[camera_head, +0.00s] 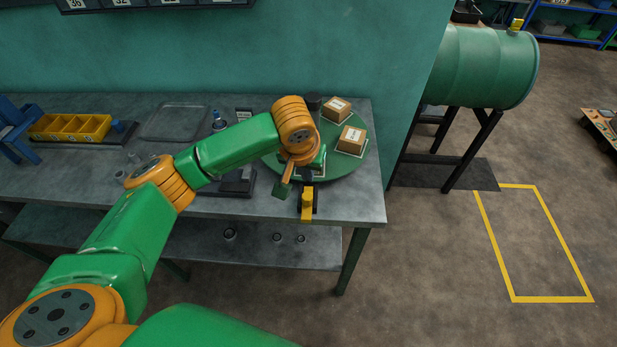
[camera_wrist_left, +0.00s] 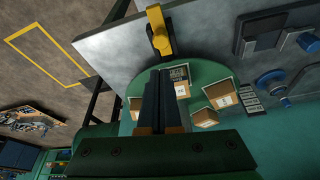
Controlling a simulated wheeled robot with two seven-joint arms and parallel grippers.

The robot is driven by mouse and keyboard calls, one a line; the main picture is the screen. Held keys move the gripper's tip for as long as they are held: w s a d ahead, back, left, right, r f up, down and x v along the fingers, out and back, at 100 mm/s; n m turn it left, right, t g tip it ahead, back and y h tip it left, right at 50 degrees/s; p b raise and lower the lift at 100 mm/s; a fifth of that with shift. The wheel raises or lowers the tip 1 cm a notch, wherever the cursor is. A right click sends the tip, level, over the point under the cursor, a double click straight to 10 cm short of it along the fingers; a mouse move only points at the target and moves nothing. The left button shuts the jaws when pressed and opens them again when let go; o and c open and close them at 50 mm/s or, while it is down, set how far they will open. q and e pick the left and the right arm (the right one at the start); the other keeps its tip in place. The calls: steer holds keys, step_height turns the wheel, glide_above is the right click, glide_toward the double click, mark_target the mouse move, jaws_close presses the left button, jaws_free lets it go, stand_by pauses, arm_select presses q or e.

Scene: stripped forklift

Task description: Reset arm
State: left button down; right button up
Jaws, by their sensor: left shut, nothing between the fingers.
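My left arm comes in from the left and reaches over the grey workbench (camera_head: 365,205). My left gripper (camera_head: 308,177) is above the front part of the round green turntable (camera_head: 343,169), just behind a yellow and black clamp at the bench's front edge (camera_head: 307,203). In the left wrist view its dark fingers (camera_wrist_left: 163,75) are together with nothing between them. The clamp shows beyond the fingertips there (camera_wrist_left: 158,30), apart from them. The gripper's green body partly hides the turntable in the head view. My right gripper is not in view.
Small cardboard boxes (camera_head: 352,138) stand on the turntable, one close beside the fingers in the wrist view (camera_wrist_left: 180,82). A yellow divided bin (camera_head: 70,128) and a grey tray (camera_head: 174,122) are left on the bench. Yellow-marked floor is clear.

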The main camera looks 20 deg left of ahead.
arm_select(q)
steer(key=s+d+f+m+h, duration=0.3)
steer(key=s+d+f+m, duration=0.1)
steer(key=s+d+f, duration=0.5)
steer(key=s+a+f+n+y, duration=0.1)
steer(key=s+a+f+y, duration=0.2)
steer(key=s+a, duration=0.95)
step_height(320, 180, down, 22)
steer(key=s+d+g+b, duration=0.1)
steer(key=s+g+b, duration=0.1)
steer(key=s+b, duration=0.15)
steer(key=s+a+f+b, duration=0.2)
steer(key=s+f+b, duration=0.1)
steer(key=s+f, duration=0.8)
steer(key=shift+f+g, duration=0.35)
steer(key=shift+g, duration=0.05)
